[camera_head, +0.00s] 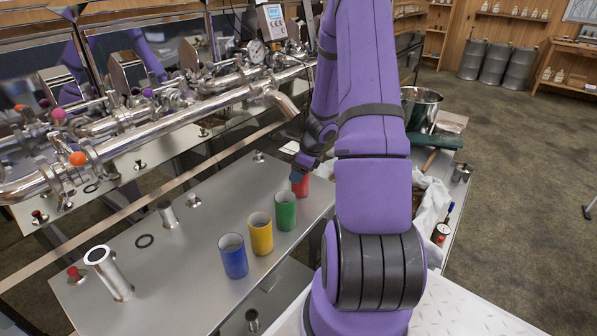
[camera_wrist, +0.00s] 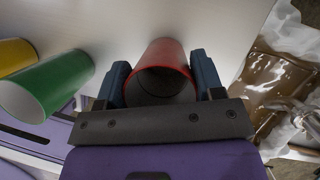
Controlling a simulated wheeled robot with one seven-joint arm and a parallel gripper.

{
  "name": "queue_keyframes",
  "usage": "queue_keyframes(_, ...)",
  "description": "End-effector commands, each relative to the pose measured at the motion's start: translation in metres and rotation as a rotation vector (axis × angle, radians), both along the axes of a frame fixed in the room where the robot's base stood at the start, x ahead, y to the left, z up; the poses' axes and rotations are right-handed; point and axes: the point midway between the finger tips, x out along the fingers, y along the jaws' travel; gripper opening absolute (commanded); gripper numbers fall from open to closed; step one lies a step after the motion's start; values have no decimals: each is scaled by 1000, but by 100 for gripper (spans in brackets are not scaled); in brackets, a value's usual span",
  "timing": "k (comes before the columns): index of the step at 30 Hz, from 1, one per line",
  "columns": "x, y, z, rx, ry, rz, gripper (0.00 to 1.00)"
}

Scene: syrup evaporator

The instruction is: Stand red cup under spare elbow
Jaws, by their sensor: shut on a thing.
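The red cup (camera_head: 300,187) is at the back right of the steel table, behind the green cup. My gripper (camera_head: 302,171) is at it, and my arm hides part of the view. In the wrist view the red cup (camera_wrist: 163,57) sits between the two fingers of my gripper (camera_wrist: 163,80), which is shut on it, with its open mouth towards the camera. I cannot tell whether its base touches the table. A short angled pipe end (camera_head: 286,104) opens downward off the steel pipework; I cannot tell whether it is the spare elbow.
Green (camera_head: 285,211), yellow (camera_head: 260,234) and blue (camera_head: 233,256) cups stand in a row on the steel table (camera_head: 190,265). The table's middle left is mostly clear.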

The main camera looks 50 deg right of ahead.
Motion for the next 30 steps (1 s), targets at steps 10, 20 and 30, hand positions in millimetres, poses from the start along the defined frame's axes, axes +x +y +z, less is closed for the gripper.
queue_keyframes(10,0,-1,-3,0,0,-1,37)
queue_keyframes(20,0,-1,-3,-2,-1,-1,87)
queue_keyframes(30,-5,-3,13,-4,-2,0,87)
